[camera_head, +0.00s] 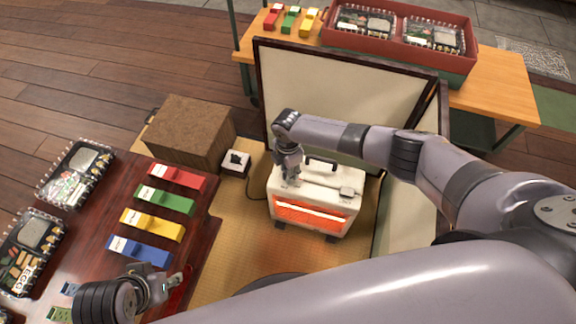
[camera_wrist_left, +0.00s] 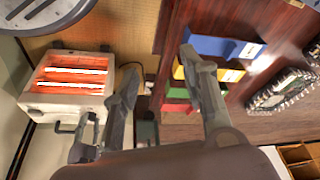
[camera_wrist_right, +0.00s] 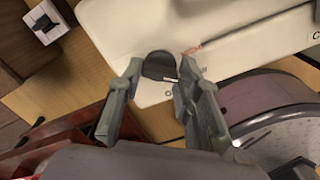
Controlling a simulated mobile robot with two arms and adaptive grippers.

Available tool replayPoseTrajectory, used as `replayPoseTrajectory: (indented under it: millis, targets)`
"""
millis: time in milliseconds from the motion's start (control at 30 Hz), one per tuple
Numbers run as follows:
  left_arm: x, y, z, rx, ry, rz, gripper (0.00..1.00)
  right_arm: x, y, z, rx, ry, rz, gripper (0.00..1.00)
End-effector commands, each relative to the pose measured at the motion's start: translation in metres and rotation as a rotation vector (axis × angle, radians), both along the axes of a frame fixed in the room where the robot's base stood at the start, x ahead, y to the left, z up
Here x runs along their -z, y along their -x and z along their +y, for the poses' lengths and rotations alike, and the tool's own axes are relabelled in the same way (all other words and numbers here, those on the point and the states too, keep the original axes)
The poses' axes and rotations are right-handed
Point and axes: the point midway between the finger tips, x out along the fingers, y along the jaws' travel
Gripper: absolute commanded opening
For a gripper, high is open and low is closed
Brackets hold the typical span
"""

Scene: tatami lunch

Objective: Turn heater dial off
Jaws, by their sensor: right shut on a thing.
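The white heater (camera_head: 316,192) stands on the tatami with its front bars glowing orange; it also shows in the left wrist view (camera_wrist_left: 67,72). My right gripper (camera_head: 289,178) reaches down onto the left part of its top. In the right wrist view the dark round dial (camera_wrist_right: 160,65) sits between my right fingertips, and the gripper (camera_wrist_right: 159,72) is shut on it. A white mark on the dial points toward the lower right. A reddish mark is printed on the heater top beside it. My left gripper (camera_wrist_left: 160,72) is open and empty, above the low table's edge.
A low dark table (camera_head: 205,235) at left holds red, yellow, green and blue boxes and bento packs. A brown box (camera_head: 190,132) and a small white switch box (camera_head: 235,163) with a cord stand left of the heater. A folding screen (camera_head: 350,90) stands behind it.

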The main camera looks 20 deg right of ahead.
Motion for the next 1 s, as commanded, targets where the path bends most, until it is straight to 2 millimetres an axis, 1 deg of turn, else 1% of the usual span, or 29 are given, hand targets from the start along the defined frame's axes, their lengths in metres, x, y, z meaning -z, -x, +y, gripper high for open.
replayPoseTrajectory:
  millis: [33, 300, 400, 600, 800, 1000]
  targets:
    - [-0.007, 0.001, 0.0, 0.0, -0.001, 0.006, 0.4, -0.003, 0.002, 0.0, 0.045, 0.0, 0.004, 0.04]
    - [-0.024, 0.0, 0.0, 0.0, 0.0, -0.001, 0.4, -0.003, 0.002, 0.001, 0.302, 0.001, 0.004, 0.04]
    - [0.002, -0.007, -0.002, 0.001, 0.0, 0.017, 0.4, -0.002, 0.002, 0.001, 0.396, 0.001, 0.005, 0.04]
    - [0.038, -0.014, -0.003, 0.005, -0.001, 0.033, 0.4, -0.002, 0.002, 0.001, 0.579, 0.001, 0.004, 0.04]
    - [0.067, -0.017, -0.004, 0.007, -0.001, 0.046, 0.4, -0.001, 0.001, 0.0, 0.73, 0.003, 0.004, 0.04]
    - [0.086, -0.016, -0.005, 0.009, -0.002, 0.055, 0.4, -0.001, 0.001, 0.001, 0.838, 0.002, 0.003, 0.04]
